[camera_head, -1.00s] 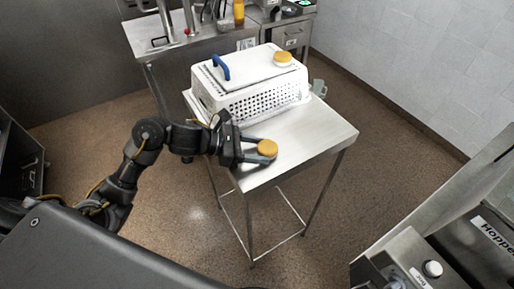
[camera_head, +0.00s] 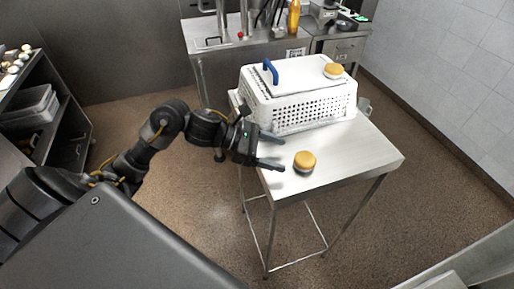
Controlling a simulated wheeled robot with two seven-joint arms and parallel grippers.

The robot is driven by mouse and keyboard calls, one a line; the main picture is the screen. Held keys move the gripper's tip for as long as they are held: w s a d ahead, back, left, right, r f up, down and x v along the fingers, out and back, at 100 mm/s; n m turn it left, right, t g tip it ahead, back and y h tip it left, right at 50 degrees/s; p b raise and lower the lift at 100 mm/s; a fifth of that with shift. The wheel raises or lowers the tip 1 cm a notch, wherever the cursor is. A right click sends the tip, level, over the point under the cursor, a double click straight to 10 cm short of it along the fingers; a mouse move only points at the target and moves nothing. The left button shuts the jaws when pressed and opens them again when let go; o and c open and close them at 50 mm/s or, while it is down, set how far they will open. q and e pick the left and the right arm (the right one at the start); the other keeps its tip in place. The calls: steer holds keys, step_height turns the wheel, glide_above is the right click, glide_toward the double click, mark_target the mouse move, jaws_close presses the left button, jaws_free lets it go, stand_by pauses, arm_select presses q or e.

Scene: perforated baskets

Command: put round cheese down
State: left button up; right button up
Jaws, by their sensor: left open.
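A round orange-yellow cheese (camera_head: 305,160) rests on the front part of the steel table (camera_head: 350,160). My left gripper (camera_head: 278,152) is just left of the cheese, with its fingers spread and pointing toward it. It is open and empty, with a small gap between the fingertips and the cheese. A second round cheese (camera_head: 333,71) lies on top of the white perforated basket (camera_head: 300,108), near its right back corner. My right gripper is not in view.
A blue handle (camera_head: 270,70) stands up from the basket's top. A counter (camera_head: 240,45) with an orange bottle (camera_head: 294,16) is behind. A shelf unit (camera_head: 50,110) stands at the left. The table's right front is clear.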

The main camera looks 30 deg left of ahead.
arm_select(q)
steer(key=b+v, duration=0.1)
steer(key=v, duration=0.5)
steer(key=shift+b, duration=0.3)
steer(key=shift+s+a, duration=0.1)
